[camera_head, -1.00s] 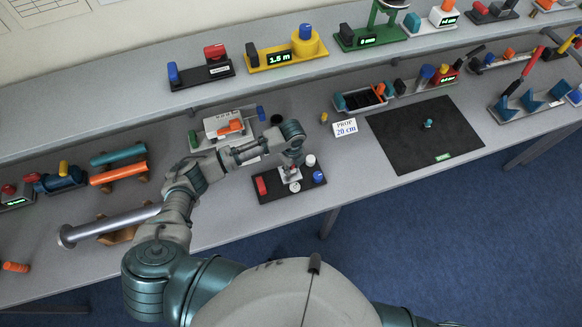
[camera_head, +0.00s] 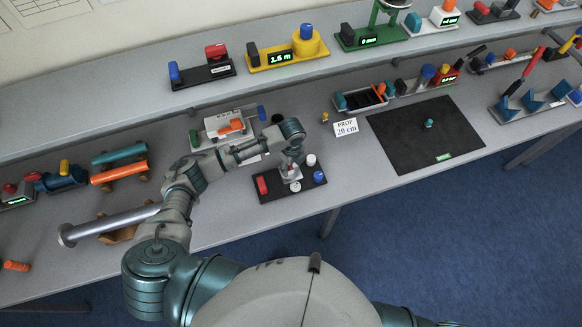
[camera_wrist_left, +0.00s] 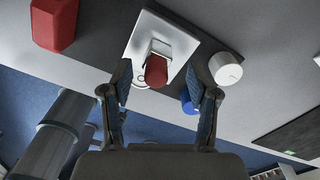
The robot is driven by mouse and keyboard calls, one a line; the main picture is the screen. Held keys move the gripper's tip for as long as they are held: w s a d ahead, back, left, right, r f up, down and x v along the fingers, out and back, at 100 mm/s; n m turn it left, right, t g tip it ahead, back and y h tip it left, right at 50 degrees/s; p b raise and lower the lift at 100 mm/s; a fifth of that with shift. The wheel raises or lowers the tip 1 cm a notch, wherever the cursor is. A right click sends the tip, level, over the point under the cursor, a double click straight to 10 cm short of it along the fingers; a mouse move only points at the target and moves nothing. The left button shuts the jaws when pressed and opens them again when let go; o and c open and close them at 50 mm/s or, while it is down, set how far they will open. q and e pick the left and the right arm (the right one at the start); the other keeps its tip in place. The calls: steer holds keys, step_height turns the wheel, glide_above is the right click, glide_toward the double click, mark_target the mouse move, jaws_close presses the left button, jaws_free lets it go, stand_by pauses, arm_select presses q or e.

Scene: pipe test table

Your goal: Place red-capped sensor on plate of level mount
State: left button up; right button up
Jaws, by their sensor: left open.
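The level mount is a black base (camera_head: 268,196) on the front part of the bench, with a white plate (camera_wrist_left: 137,42) on it. The red-capped sensor (camera_wrist_left: 157,70) shows in the left wrist view, with a white body and a red cap, over the white plate. My left gripper (camera_head: 291,157) is open above the mount. In the left wrist view its two fingers (camera_wrist_left: 162,100) stand apart on either side of the red cap. I cannot tell whether a finger touches the sensor. In the head view the gripper largely hides the sensor. My right gripper is out of view.
The black base also carries a red block (camera_head: 261,185), a white cylinder (camera_head: 310,160) and a blue knob (camera_head: 318,177). A white device with an orange part (camera_head: 218,124) stands behind my left forearm. A "20 cm" sign (camera_head: 345,127) and a dark mat (camera_head: 400,140) lie to the right.

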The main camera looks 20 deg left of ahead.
arm_select(q)
steer(key=r, duration=0.9)
steer(key=shift+a+r+b, duration=0.2)
steer(key=shift+a+b, duration=0.15)
steer(key=shift+b, duration=0.05)
steer(key=shift+r, duration=0.2)
steer(key=shift+d+r, duration=0.1)
steer(key=shift+d, duration=0.05)
steer(key=shift+d, duration=0.1)
